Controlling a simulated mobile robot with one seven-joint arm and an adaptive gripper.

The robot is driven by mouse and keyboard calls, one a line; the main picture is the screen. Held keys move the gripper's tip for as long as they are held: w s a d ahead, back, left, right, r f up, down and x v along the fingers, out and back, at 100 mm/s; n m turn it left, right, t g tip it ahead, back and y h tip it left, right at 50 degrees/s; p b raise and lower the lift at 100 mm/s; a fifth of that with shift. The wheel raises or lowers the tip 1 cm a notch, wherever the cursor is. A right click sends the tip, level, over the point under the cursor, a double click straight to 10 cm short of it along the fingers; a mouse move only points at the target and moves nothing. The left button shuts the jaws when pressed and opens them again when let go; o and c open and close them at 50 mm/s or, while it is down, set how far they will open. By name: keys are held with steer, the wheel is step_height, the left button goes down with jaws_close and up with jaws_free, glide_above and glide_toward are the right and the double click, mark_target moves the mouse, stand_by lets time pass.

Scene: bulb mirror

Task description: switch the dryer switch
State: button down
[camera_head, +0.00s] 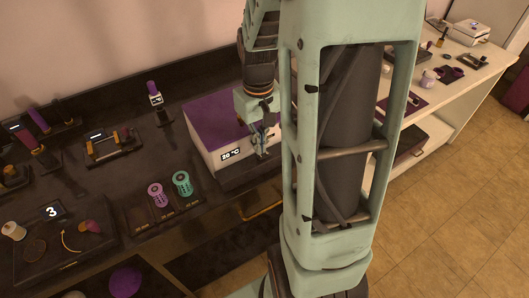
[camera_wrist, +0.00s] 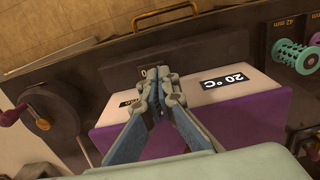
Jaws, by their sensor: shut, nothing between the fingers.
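The dryer is a white box with a purple top (camera_head: 212,110), standing on the dark bench. Its front display reads 20 °C (camera_head: 231,154). In the wrist view its pale front (camera_wrist: 262,94) and the upside-down display (camera_wrist: 225,82) show beside my fingers. My gripper (camera_head: 262,153) is shut and empty at the right part of the dryer's front. In the wrist view the fingertips (camera_wrist: 156,80) are close together over the front. A small dark part with a light mark (camera_wrist: 150,71) shows just beyond the tips. I cannot tell whether they touch it. The switch is mostly hidden by the fingers.
A pink spool (camera_head: 156,194) and a green spool (camera_head: 182,183) stand left of the dryer. A small upright device (camera_head: 155,95) stands behind them. A white side table (camera_head: 470,75) is at the right. My arm column hides much of the middle.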

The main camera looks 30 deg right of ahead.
steer(key=shift+f+b, duration=0.8)
steer(key=shift+f, duration=0.3)
stand_by(0.5)
steer(key=shift+r, duration=0.1)
steer(key=shift+r+p, duration=2.85)
steer(key=shift+r, duration=0.65)
